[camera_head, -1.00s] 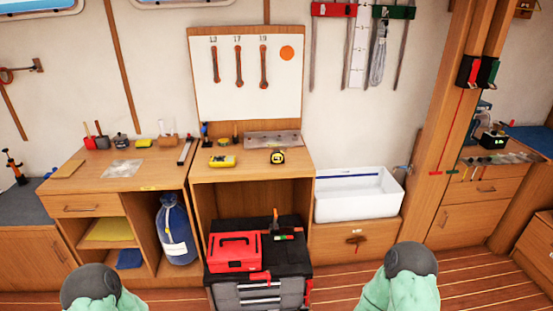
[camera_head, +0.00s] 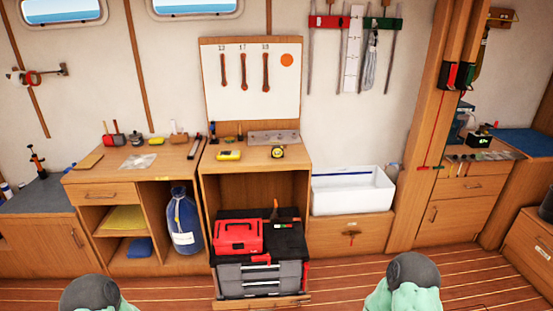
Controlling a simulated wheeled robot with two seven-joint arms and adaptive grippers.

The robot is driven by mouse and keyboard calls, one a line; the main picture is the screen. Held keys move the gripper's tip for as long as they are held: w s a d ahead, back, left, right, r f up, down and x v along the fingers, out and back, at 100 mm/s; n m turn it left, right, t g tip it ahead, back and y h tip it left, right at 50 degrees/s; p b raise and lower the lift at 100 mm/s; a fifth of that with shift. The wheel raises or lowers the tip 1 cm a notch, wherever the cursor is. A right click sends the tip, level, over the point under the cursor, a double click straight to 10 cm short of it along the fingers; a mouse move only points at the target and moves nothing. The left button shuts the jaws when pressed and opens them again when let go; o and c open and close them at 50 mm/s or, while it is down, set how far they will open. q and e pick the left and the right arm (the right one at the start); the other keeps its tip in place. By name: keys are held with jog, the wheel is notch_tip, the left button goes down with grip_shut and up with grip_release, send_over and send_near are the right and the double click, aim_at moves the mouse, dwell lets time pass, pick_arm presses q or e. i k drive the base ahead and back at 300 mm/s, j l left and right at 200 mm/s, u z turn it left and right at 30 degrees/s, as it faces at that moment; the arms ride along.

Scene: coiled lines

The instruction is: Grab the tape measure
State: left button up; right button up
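Two rounded dark-grey and green parts of my arms show at the bottom edge, one left and one right. Neither of my grippers is in view, and nothing touches the tape measure.
A red toolbox (camera_head: 237,236) rests on a black and grey tool chest (camera_head: 262,279) in front of the bench. A white basin (camera_head: 352,190) stands to the right. Wooden floor is clear in front.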

aim_at(278, 151)
jog(key=k+u, duration=0.1)
jog(key=u, duration=1.5)
jog(key=l+u, duration=0.6)
jog(key=u, duration=0.2)
jog(key=k+l+u, duration=0.15)
jog(key=l+u, duration=0.25)
jog(key=k+l+u, duration=0.1)
jog(key=u, duration=0.3)
